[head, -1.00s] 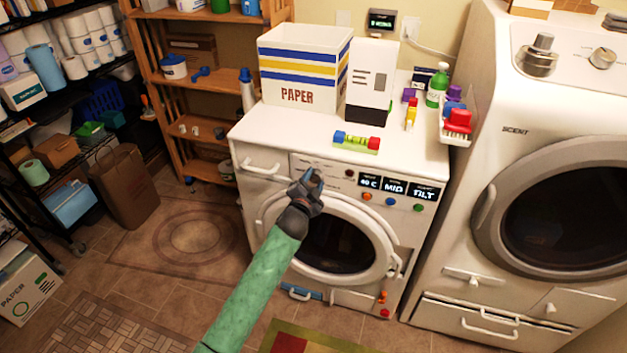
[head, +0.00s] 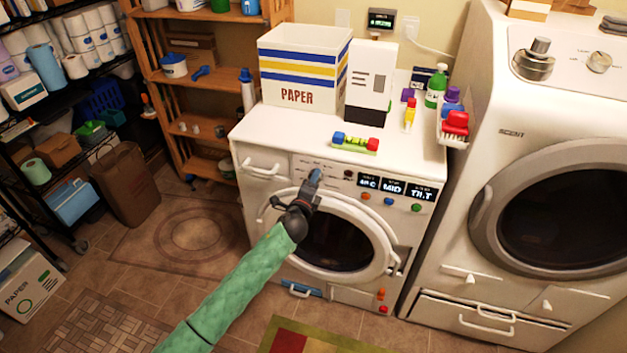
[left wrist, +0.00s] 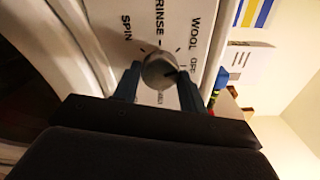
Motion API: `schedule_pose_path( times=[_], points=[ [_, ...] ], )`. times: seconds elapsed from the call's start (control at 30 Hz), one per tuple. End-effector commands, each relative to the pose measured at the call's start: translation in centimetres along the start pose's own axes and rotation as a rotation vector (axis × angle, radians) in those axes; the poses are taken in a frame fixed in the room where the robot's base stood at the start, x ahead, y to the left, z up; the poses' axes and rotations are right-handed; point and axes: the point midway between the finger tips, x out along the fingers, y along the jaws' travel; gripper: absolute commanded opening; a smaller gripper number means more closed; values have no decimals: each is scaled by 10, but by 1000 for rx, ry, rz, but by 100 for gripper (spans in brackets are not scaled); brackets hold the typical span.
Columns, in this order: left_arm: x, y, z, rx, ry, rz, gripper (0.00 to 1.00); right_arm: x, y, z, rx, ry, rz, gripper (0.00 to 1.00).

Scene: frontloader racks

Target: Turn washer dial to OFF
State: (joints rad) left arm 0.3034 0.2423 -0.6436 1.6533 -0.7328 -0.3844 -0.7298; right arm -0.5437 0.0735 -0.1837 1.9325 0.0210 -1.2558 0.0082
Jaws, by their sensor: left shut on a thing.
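The washer dial (left wrist: 158,70) is a round grey knob on the white panel in the left wrist view. The words SPIN, RINSE, WOOL and OFF are printed around it. A dark mark on its face lies on the right side, toward OFF; its exact setting is hard to read. My left gripper (left wrist: 160,88) has one blue finger on each side of the dial and is shut on it. In the head view my left gripper (head: 315,177) is at the upper left of the washer (head: 268,188) front and hides the dial. My right gripper is not in view.
Lit displays (head: 393,187) and coloured buttons are right of the dial. The round door (head: 380,232) is below. A larger SCENT machine (head: 480,150) is at right.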

Motion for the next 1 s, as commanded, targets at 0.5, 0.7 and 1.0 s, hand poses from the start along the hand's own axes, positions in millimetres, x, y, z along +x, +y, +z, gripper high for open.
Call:
schedule_pose_path(
  times=[0.5, 0.7, 1.0],
  points=[
    [0, 0, -1, 308, 2, 0, 19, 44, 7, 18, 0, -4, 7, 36],
    [0, 1, -1, 345, 2, 0, 19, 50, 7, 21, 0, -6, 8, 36],
    [0, 2, -1, 352, 2, 0, 19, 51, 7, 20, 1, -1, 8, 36]
  ],
)
